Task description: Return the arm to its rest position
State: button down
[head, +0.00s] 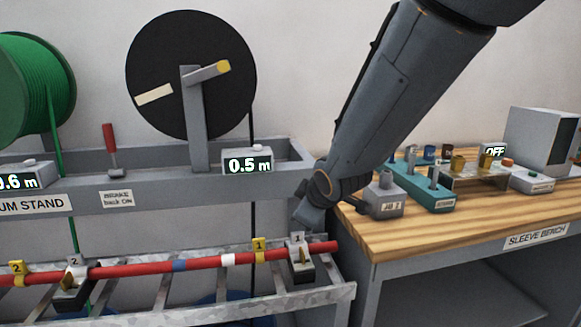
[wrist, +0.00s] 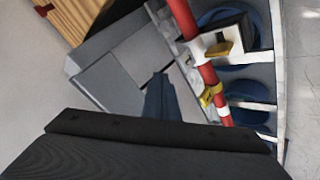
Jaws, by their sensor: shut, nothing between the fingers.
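My arm (head: 405,85) reaches down from the upper right of the head view. My gripper (head: 305,217) is at its lower end, over the gap between the drum stand and the sleeve bench. It is just above the clamp labelled 1 (head: 300,262) on the red bar. In the wrist view my gripper (wrist: 160,95) is shut and empty, with the red bar (wrist: 192,45) to its right. Its fingertips are small and partly blurred in the head view.
The drum stand (head: 230,195) carries a black reel (head: 165,75) and a green reel (head: 30,85). The wooden sleeve bench (head: 440,220) at right holds a teal block (head: 425,185) and a grey box (head: 385,200) close to my arm. Open wall lies above the bench.

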jog(key=s+d+f+m+g+h, duration=0.1)
jog(key=s+d+f+m+g, duration=0.1)
jog(key=s, duration=0.6)
jog(key=s+d+f+m+g+h+p, duration=0.1)
jog(key=s+d+f+m+g, duration=0.2)
jog(key=s+d+m, duration=0.3)
jog(key=s+d+f+m+g+h, duration=0.1)
jog(key=s+d+f+m+g, duration=0.1)
jog(key=s+d+m, duration=0.3)
jog(key=s+d+g, duration=0.1)
jog(key=s+d, duration=0.2)
jog(key=s, duration=0.3)
jog(key=shift+s+d+f+g, duration=0.25)
jog(key=shift+d+g, duration=0.05)
jog(key=shift+d, duration=0.05)
